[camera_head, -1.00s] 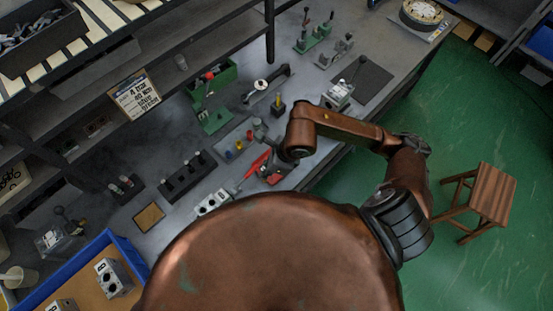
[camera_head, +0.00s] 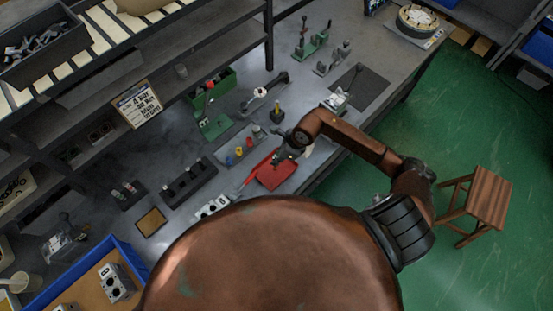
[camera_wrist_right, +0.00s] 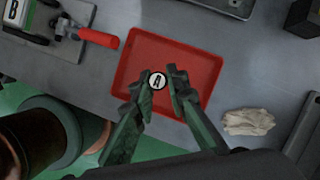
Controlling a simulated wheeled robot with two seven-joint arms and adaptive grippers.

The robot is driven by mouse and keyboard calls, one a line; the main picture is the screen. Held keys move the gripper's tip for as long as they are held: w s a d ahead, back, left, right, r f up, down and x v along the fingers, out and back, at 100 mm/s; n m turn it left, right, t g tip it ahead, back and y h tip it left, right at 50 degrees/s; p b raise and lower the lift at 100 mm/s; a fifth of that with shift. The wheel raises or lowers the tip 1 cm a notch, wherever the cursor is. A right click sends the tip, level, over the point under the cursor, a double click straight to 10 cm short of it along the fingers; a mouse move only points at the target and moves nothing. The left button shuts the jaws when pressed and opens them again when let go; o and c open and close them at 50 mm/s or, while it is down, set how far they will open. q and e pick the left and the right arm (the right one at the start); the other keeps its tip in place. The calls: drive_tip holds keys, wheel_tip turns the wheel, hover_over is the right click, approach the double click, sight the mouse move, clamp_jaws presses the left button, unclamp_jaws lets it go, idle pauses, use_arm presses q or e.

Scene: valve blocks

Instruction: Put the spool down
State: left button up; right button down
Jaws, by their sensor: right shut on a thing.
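My right gripper (camera_wrist_right: 159,78) is shut on the spool (camera_wrist_right: 157,81), seen end-on as a small round face with a white disc marked A. The spool is over the red tray (camera_wrist_right: 203,95) in the right wrist view; I cannot tell whether it touches the tray floor. In the head view my right gripper (camera_head: 287,154) is at the upper edge of the red tray (camera_head: 276,177), and the spool is too small or hidden to make out. My left gripper is not in view.
A red handle (camera_wrist_right: 98,38) lies left of the tray, near a block marked B (camera_wrist_right: 14,10). A crumpled cloth (camera_wrist_right: 248,121) lies to its right. In the head view, a grey tray with coloured pieces (camera_head: 237,150) and a black rack (camera_head: 188,185) stand nearby.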

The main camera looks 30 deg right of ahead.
drive_tip(key=shift+f, duration=0.7)
drive_tip(key=shift+f, duration=0.15)
drive_tip(key=c, duration=1.9)
unclamp_jaws()
drive_tip(key=shift+d+r, duration=0.1)
drive_tip(key=shift+r, duration=0.2)
drive_tip(key=b+v, duration=0.2)
drive_tip(key=v, duration=0.9)
drive_tip(key=shift+s+r, duration=0.2)
drive_tip(key=shift+r, duration=0.1)
